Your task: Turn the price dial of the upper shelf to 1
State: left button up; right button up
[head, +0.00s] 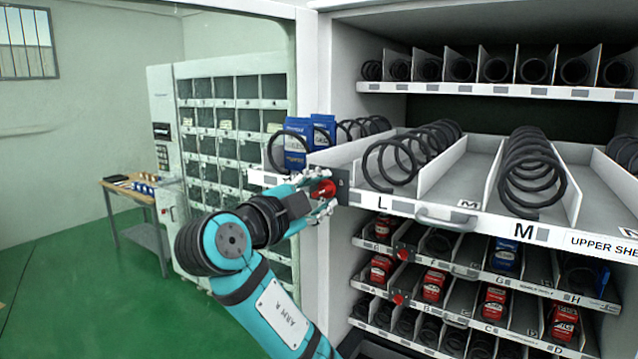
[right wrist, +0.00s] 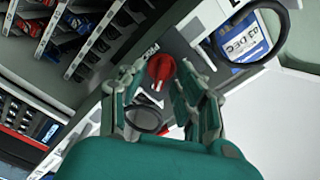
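The red price dial (head: 324,189) sits on a dark plate at the left front end of the pulled-out upper shelf (head: 455,205). It also shows in the right wrist view (right wrist: 161,71), its pointer ridge toward the lower left of that picture. My right gripper (head: 322,192) is in front of the dial, its fingers on either side of it. In the right wrist view the fingers (right wrist: 162,88) are spread, with gaps showing on both sides of the dial. The numbers around the dial are too small or hidden to read. My left gripper is not in view.
Blue boxes (head: 297,143) stand in a coil lane left of the dial. Empty black coils (head: 530,172) fill other lanes. A handle (head: 447,217) juts from the shelf front. Lower shelves carry red boxes (head: 432,284) and their own red dials (head: 403,255). A table (head: 140,196) stands far left.

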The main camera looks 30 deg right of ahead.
grip_shut()
dwell(0.3)
jog(key=shift+f, duration=0.1)
